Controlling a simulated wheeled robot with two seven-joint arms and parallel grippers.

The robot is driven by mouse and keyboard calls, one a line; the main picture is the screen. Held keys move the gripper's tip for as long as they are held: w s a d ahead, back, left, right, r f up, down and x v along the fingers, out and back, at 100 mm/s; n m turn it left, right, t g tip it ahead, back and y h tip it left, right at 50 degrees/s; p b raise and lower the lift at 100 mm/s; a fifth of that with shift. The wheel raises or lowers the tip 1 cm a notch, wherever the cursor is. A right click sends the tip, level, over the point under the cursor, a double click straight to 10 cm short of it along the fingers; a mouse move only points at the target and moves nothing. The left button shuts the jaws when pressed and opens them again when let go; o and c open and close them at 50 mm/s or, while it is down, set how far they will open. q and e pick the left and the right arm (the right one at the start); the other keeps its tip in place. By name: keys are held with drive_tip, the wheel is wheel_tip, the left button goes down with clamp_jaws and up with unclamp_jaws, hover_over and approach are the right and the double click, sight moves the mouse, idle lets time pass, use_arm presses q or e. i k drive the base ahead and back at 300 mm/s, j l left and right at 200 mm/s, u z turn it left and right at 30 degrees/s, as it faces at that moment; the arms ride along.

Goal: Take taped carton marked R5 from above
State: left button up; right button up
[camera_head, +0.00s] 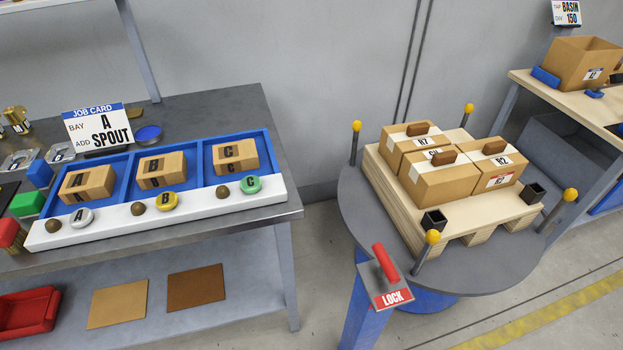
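No carton that I can read as R5 is in view. Three brown cartons with pale tape and dark brown blocks on top stand on a wooden pallet (470,222) on the round grey table. The back left carton (391,152) has a label that reads like R7. The front carton (447,186) has a label partly hidden by its brown block; I cannot read it surely. The right carton (482,162) reads like R2 and has a small red and white label on its side. Neither of my grippers is in view.
Yellow-topped posts (432,238) ring the round table (478,276). A red-handled LOCK plate (391,297) is at its front. A blue tray (196,146) with boxes A, B and C is on the left bench. An open carton (578,65) stands at the right.

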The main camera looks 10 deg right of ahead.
sight(435, 177)
drive_tip(key=z, duration=1.3)
drive_tip(key=i+l, duration=0.35)
drive_tip(key=i+l+u, duration=0.1)
drive_tip(key=i+l, duration=0.2)
drive_tip(key=l, duration=0.25)
